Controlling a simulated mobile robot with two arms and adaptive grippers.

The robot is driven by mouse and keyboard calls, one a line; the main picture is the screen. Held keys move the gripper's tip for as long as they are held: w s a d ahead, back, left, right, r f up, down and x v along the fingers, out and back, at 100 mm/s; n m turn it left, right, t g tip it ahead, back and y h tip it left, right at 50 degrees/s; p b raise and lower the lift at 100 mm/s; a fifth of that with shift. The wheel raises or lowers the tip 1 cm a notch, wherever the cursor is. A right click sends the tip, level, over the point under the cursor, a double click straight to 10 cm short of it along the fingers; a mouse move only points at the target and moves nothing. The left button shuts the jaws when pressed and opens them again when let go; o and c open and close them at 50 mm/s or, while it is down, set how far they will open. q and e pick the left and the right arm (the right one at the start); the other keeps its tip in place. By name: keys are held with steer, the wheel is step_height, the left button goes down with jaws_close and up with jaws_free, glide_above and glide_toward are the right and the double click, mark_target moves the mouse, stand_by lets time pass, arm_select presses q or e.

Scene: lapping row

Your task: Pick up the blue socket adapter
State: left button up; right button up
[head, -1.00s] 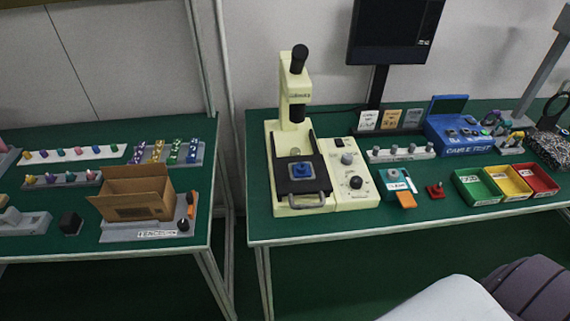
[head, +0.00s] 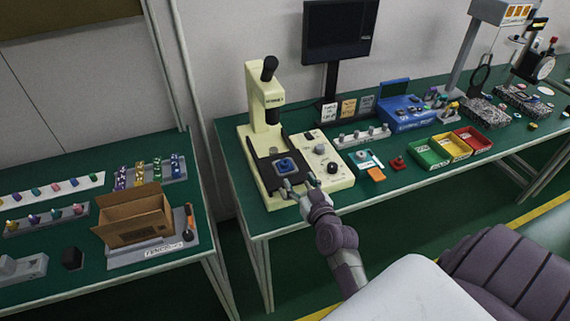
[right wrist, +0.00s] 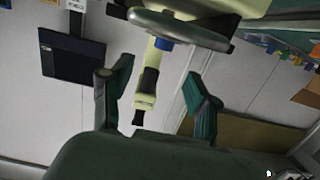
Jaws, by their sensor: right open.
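The blue socket adapter (head: 285,166) sits on the black plate of the cream press-like machine (head: 258,92), below its column. In the right wrist view only a small blue patch (right wrist: 163,43), which looks like the adapter, shows beside the grey handle (right wrist: 178,30). My right gripper (head: 301,187) is open and empty at the front of the machine, close to its handle and just short of the adapter. Its two spread fingers also show in the right wrist view (right wrist: 160,76). Whether a finger touches the handle, I cannot tell. My left gripper is not in view.
The machine's control box (head: 325,160) with knobs stands right of the plate. Further right are a teal device (head: 366,160), a red piece (head: 398,163) and coloured bins (head: 430,157). A cardboard box (head: 135,215) stands on the left table. A gap separates the tables.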

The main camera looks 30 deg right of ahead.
mark_target(287, 165)
steer(key=x, duration=1)
steer(key=shift+a+f+p, duration=0.25)
steer(key=shift+f+p, duration=0.1)
steer(key=shift+r, duration=0.1)
steer(key=shift+c, duration=1)
steer(key=c, duration=0.8)
